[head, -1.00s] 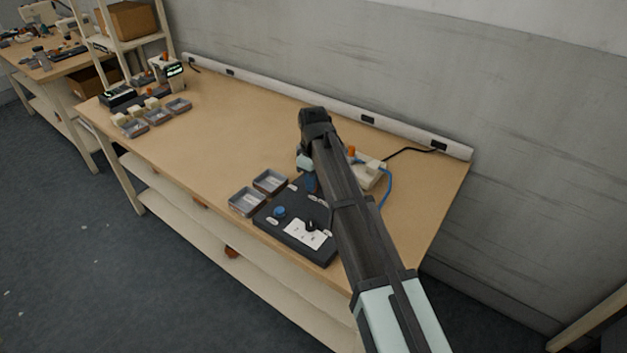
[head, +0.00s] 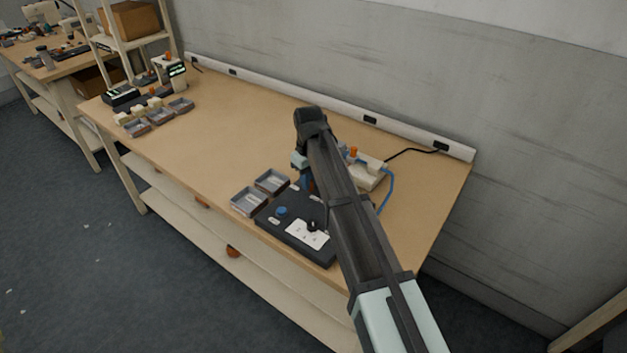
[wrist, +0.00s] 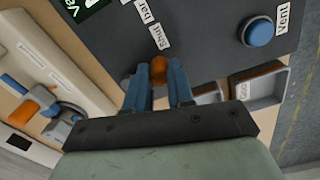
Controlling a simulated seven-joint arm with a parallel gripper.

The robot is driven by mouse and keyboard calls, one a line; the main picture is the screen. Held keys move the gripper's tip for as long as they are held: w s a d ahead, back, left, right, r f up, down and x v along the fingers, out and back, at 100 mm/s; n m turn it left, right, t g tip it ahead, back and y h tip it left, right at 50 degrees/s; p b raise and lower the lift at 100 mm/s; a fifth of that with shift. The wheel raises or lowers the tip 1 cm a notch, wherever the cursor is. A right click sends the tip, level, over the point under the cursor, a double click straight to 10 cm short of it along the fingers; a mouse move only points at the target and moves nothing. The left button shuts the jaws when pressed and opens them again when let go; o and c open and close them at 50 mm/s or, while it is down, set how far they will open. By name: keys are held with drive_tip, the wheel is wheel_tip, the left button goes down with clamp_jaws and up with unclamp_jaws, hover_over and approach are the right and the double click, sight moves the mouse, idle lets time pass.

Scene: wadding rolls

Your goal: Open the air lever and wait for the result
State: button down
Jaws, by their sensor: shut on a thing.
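The dark control panel (head: 276,226) sits near the front edge of the table. My gripper (wrist: 158,84) has its two blue fingers shut on the orange tip of the air lever (wrist: 159,66), at the panel's edge in the wrist view. The lever's shaft is hidden by the fingers. A label reading "Shut" (wrist: 159,37) lies beside the orange tip. In the head view my gripper (head: 306,183) is over the panel's far side, partly behind my arm. The blue vent button (wrist: 257,31) and a black knob (head: 312,226) are clear of the fingers.
Two grey trays (head: 271,181) (head: 248,201) stand left of the panel. A pale device (head: 369,176) with an orange part and blue hose is behind my arm. Small trays and instruments fill the table's far left end. The middle of the table is clear.

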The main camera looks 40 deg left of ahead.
drive_tip(key=a+m, duration=0.1)
drive_tip(key=m, duration=0.1)
drive_tip(key=a+m, duration=0.1)
drive_tip(key=m, duration=0.1)
drive_tip(key=shift+a, duration=0.2)
drive_tip(key=shift+w+a+m, duration=0.15)
drive_tip(key=shift+a+m, duration=0.25)
drive_tip(key=shift+m, duration=0.7)
drive_tip(key=shift+w+a+m, duration=0.15)
drive_tip(key=shift+a+m, duration=0.25)
drive_tip(key=shift+m, duration=0.7)
drive_tip(key=c, duration=1)
unclamp_jaws()
drive_tip(key=shift+o, duration=0.2)
wheel_tip(320, 180, up, 14)
drive_tip(key=shift+f, duration=0.1)
